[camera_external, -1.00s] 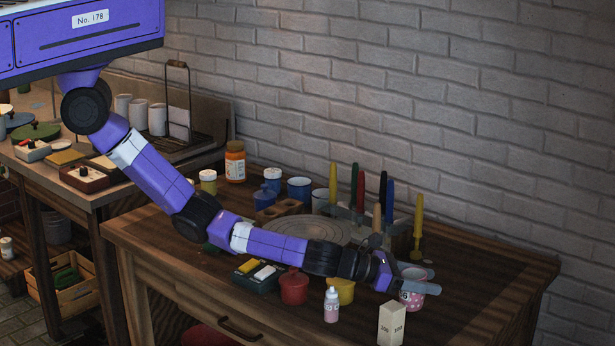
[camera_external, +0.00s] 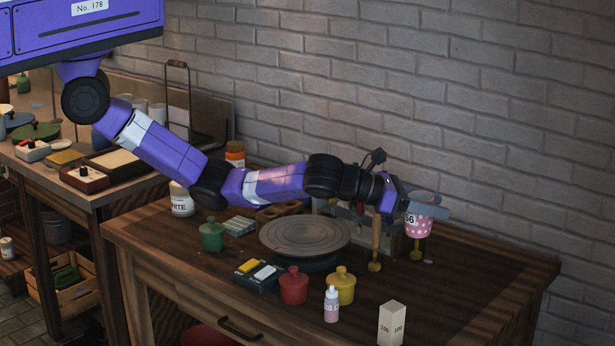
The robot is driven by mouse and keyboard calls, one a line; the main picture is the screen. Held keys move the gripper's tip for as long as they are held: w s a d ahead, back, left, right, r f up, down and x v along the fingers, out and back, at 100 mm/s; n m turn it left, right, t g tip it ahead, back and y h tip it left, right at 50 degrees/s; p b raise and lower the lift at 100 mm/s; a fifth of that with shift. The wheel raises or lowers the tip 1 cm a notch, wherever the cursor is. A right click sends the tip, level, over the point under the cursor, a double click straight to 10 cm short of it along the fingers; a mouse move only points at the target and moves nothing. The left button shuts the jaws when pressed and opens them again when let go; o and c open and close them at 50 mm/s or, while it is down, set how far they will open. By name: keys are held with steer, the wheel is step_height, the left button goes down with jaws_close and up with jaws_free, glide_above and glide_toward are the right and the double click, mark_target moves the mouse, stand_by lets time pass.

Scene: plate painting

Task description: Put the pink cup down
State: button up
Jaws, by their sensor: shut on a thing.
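The pink cup (camera_external: 418,228) has pale spots and a white label. It hangs in the air above the right part of the wooden table (camera_external: 470,300), roughly upright. My gripper (camera_external: 430,203) is shut on it near its rim, with the grey fingers on either side. Part of the cup's upper edge is hidden by the fingers. The cup is in front of the brush rack at the back of the table.
A round grey turntable (camera_external: 305,235) sits mid-table. Red (camera_external: 293,287) and yellow (camera_external: 341,286) lidded pots, a small bottle (camera_external: 331,305) and a white block (camera_external: 391,324) stand in front. The table's right side looks clear.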

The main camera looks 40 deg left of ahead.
steer(key=w+a+r+n+t+y+p, duration=0.3)
steer(key=w+a+n+y, duration=0.2)
steer(key=w+a, duration=1.3)
steer(key=w+a+f+n+t+y+p, duration=0.1)
steer(key=w+a+n+y, duration=0.15)
steer(key=a, duration=1.05)
steer(key=w+a+n+y+p, duration=0.1)
steer(key=w+a+n+y, duration=0.2)
steer(key=a, duration=1)
steer(key=s+a+f+n+g+y+p, duration=0.1)
steer(key=s+a+n+y, duration=0.2)
steer(key=a, duration=1.2)
steer(key=s+a+f+n+g+y+p, duration=0.15)
steer(key=a+y, duration=0.35)
steer(key=a, duration=1.1)
steer(key=shift+t, duration=0.25)
steer(key=shift+s+f+b, duration=0.15)
steer(key=shift+f+b, duration=0.6)
steer(key=shift+f, duration=4)
steer(key=shift+s+f+b, duration=0.15)
steer(key=shift+f+b, duration=0.6)
steer(key=shift+f, duration=4)
steer(key=shift+f, duration=0.1)
steer(key=o, duration=1.6)
steer(key=shift+f+n, duration=0.1)
steer(key=shift+n, duration=0.2)
